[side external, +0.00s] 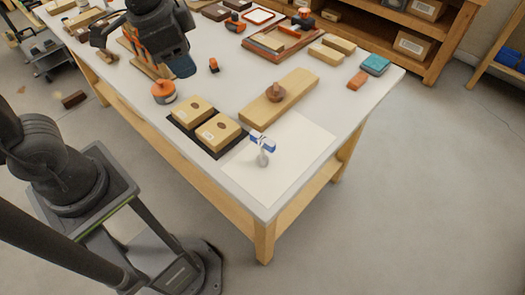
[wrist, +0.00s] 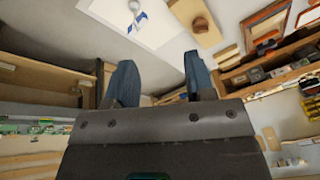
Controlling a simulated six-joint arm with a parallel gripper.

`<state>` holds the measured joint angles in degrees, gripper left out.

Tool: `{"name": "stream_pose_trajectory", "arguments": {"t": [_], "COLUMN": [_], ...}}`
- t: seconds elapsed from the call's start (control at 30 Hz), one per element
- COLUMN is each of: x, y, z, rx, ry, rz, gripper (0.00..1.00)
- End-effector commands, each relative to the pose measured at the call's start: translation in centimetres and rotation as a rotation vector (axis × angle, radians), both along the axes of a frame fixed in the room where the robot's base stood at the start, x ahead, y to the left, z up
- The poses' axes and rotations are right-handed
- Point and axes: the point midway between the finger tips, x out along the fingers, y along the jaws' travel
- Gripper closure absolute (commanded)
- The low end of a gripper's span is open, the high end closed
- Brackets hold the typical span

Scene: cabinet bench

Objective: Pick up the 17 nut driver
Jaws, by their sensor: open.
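My gripper (side external: 142,50) is over the far left part of the bench in the side view, above a wooden rack (side external: 158,71) with orange-red parts. Its arm covers much of that rack. In the wrist view the two blue-grey fingers stand wide apart with nothing between them, so my gripper (wrist: 160,76) is open and empty. I cannot pick out the 17 nut driver: no number is legible, and the rack is partly hidden behind my gripper.
A white sheet (side external: 293,171) carries a small blue-and-white object (side external: 263,146). Two wooden blocks lie on a black mat (side external: 180,131). An orange round tool (side external: 163,91) lies near the front edge. A long board (side external: 295,88) holds a brown knob.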

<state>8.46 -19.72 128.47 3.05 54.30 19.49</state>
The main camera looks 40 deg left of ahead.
Motion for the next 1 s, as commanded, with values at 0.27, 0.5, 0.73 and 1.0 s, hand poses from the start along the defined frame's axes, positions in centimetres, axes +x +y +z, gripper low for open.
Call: {"name": "stream_pose_trajectory", "arguments": {"t": [0.27,0.5,0.73,1.0], "x": [6.5,9.4,10.0,9.9], "y": [-5.8,-10.2,-11.5,-10.7], "z": [-5.0,-10.5,-12.9,-17.8], "rx": [0.164,0.255,0.279,0.279], "ry": [0.197,0.32,0.36,0.365], "rz": [-0.505,-0.848,-0.959,-0.959], "gripper": [0.51,0.51,0.51,0.51]}}
